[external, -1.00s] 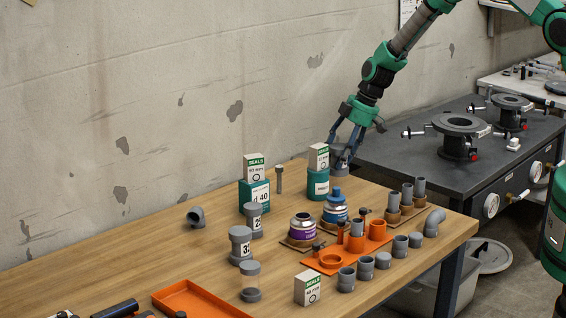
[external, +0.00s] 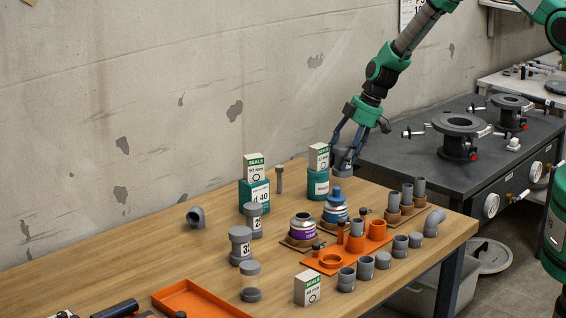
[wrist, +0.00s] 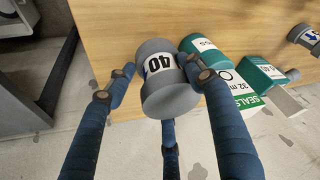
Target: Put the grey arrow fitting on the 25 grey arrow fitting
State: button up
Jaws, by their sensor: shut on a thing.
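My gripper (wrist: 158,82) is shut on a grey fitting with a white "40" label (wrist: 165,95); no arrow shows on its visible side. In the external view my gripper (external: 345,140) holds this grey fitting (external: 343,158) near the table's far right edge, just right of a teal tin. A grey fitting with a partly hidden label starting with "2" (external: 253,220) stands upright on the table, well to the left of my gripper. In the wrist view a grey piece with an arrow label (wrist: 305,38) is cut off at the right edge.
A teal tin (external: 317,188) with a seals box (external: 318,157) on it stands close beside my gripper. A grey "32" fitting (external: 240,246), bottles and orange trays (external: 345,258) stand nearer. A dark bench (external: 400,160) is at right.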

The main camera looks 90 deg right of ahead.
jog(key=shift+r, duration=0.1)
notch_tip(320, 180, up, 15)
jog(key=w+a+f+m+p, duration=0.1)
jog(key=w+a, duration=0.2)
jog(key=a, duration=0.7)
jog(key=w+a+f+m+h+p, duration=0.1)
jog(key=w+a+f+p, duration=0.1)
jog(key=a, duration=0.9)
jog(key=w+a+f+m+p, duration=0.1)
jog(key=w+a, duration=0.4)
jog(key=a, duration=0.5)
jog(key=shift+a+f+m+g, duration=0.3)
jog(key=shift+f, duration=0.05)
jog(key=shift+f+h, duration=0.3)
jog(key=shift+f, duration=0.3)
jog(key=shift+w, duration=0.2)
jog(key=w, duration=0.5)
jog(key=w+d+f, duration=0.1)
jog(key=w, duration=0.4)
jog(key=w+d, duration=0.1)
jog(key=w, duration=0.4)
jog(key=shift+w+d+f, duration=0.1)
jog(key=shift+w+f, duration=0.1)
jog(key=shift+w, duration=0.1)
